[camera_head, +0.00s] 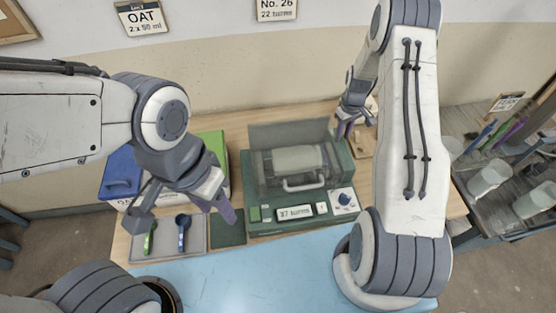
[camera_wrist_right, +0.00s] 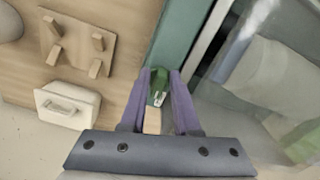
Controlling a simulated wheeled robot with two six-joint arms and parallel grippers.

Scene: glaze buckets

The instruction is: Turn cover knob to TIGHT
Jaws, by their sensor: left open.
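The green machine (camera_head: 265,222) stands mid-table with a clear cover (camera_head: 290,135) over a pale drum (camera_head: 298,160). Its display reads what looks like "37 turns". A blue dial (camera_head: 344,199) is on its front right. My right gripper (camera_head: 347,128) is at the machine's back right corner. In the right wrist view a small green knob-like part (camera_wrist_right: 158,82) with a pale mark lies between the purple fingertips (camera_wrist_right: 161,72); I cannot tell whether they press on it. The mark's lettering is unreadable. My left gripper (camera_head: 187,207) is open and empty above the grey tray.
The grey tray (camera_head: 190,250) holds a green spoon (camera_head: 149,240) and a blue spoon (camera_head: 182,230). Blue and green lidded boxes (camera_head: 121,170) stand behind. A wooden pegged board (camera_wrist_right: 75,45) and a white block (camera_wrist_right: 67,105) lie beside the right gripper. A shelf with jars (camera_head: 488,178) is at right.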

